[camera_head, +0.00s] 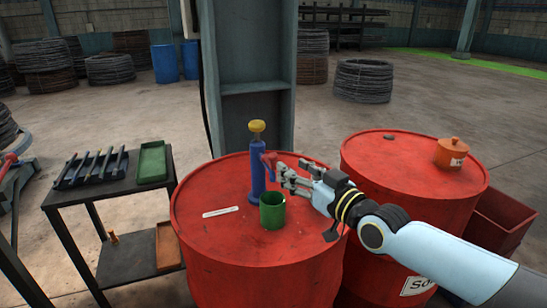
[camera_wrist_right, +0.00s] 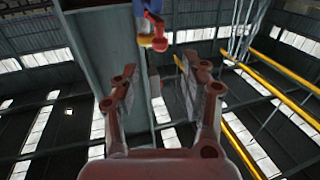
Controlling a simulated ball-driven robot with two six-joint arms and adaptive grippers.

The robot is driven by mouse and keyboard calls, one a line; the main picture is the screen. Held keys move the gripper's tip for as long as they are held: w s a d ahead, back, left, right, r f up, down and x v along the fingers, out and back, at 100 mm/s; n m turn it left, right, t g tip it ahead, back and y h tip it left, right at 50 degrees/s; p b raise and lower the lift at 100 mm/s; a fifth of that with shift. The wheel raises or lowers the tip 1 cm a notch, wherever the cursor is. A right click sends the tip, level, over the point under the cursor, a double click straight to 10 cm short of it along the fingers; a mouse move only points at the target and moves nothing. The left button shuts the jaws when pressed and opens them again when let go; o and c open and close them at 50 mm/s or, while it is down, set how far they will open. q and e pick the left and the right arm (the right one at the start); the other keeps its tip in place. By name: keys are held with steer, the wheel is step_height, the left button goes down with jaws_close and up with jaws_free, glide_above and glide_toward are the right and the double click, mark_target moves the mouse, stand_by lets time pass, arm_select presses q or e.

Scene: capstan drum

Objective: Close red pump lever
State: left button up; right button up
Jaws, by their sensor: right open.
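The blue pump (camera_head: 257,170) stands upright on the red drum (camera_head: 230,239), with a yellow knob (camera_head: 257,126) on top. Its red lever (camera_head: 268,161) is on the pump's right side, partly hidden by my right gripper. My right gripper (camera_head: 281,173) reaches in from the right and is open, with its fingertips close to the lever. Whether they touch is unclear. In the right wrist view, the open fingers (camera_wrist_right: 158,85) have an empty gap between them, and the red lever (camera_wrist_right: 160,42) and yellow knob (camera_wrist_right: 146,40) show beyond them near the top. My left gripper is not in view.
A green cup (camera_head: 272,212) stands on the drum just below my gripper, and a pale strip (camera_head: 220,212) lies left of it. A second red drum (camera_head: 400,165) carries an orange can (camera_head: 452,152). A dark column (camera_head: 254,70) rises behind the pump. A table (camera_head: 115,182) stands left.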

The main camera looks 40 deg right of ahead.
mark_target(276, 159)
steer(key=w+b, duration=0.2)
steer(key=w, duration=0.1)
steer(key=w+b, duration=0.2)
steer(key=w, duration=0.2)
steer(key=shift+w+f, duration=0.2)
steer(key=shift+w, duration=0.55)
steer(key=shift+a+r, duration=0.1)
steer(key=shift+r, duration=0.05)
steer(key=shift+c, duration=0.2)
jaws_close()
